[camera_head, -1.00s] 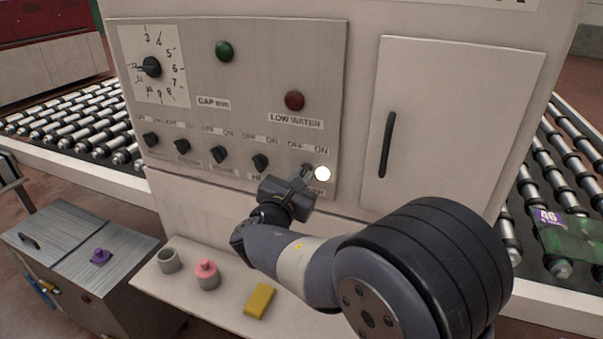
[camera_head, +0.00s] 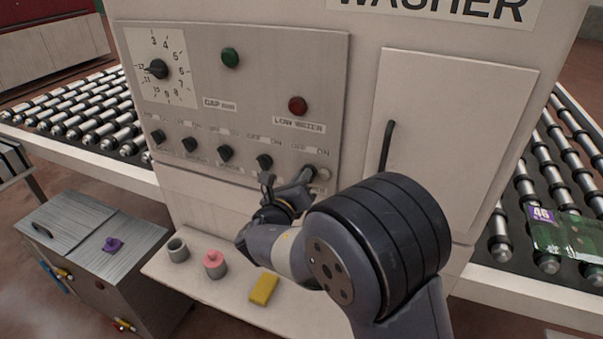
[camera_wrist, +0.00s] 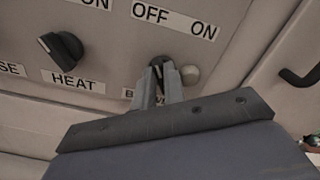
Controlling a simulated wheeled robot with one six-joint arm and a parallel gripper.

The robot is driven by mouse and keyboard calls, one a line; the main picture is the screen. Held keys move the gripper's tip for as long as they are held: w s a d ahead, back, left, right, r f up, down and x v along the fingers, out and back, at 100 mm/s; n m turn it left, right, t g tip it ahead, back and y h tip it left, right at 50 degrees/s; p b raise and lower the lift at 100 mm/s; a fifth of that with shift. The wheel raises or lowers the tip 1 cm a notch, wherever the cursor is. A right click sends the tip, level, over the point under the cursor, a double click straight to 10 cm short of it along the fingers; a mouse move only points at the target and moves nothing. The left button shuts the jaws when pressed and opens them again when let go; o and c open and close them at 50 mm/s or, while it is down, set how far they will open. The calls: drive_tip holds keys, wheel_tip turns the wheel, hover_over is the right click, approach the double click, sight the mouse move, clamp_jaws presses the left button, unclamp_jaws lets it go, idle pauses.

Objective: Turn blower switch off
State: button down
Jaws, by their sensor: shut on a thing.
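The blower switch is the dark knob at the right end of the switch row, in the head view (camera_head: 309,169) and in the wrist view (camera_wrist: 157,61). OFF and ON labels (camera_wrist: 175,19) stand above it. The label below it is partly hidden by my fingers, with only its first letters showing. My gripper (camera_head: 303,178) is shut on this knob, with a finger on each side in the wrist view (camera_wrist: 158,82). The fingers cover most of the knob, so its exact pointing is hard to tell. A round lamp (camera_wrist: 190,75) just right of it is dull and unlit.
The HEAT knob (camera_wrist: 61,48) is close to the left, with more knobs in the row. A cabinet door with a dark handle (camera_head: 387,146) is to the right.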

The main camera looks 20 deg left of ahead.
drive_tip(key=shift+n, duration=0.4)
drive_tip(key=c, duration=1.5)
unclamp_jaws()
drive_tip(key=s, duration=0.3)
drive_tip(key=s+b, duration=0.1)
drive_tip(key=s, duration=0.3)
drive_tip(key=s+a+b, duration=0.1)
drive_tip(key=s, duration=0.3)
drive_tip(key=shift+w, duration=0.15)
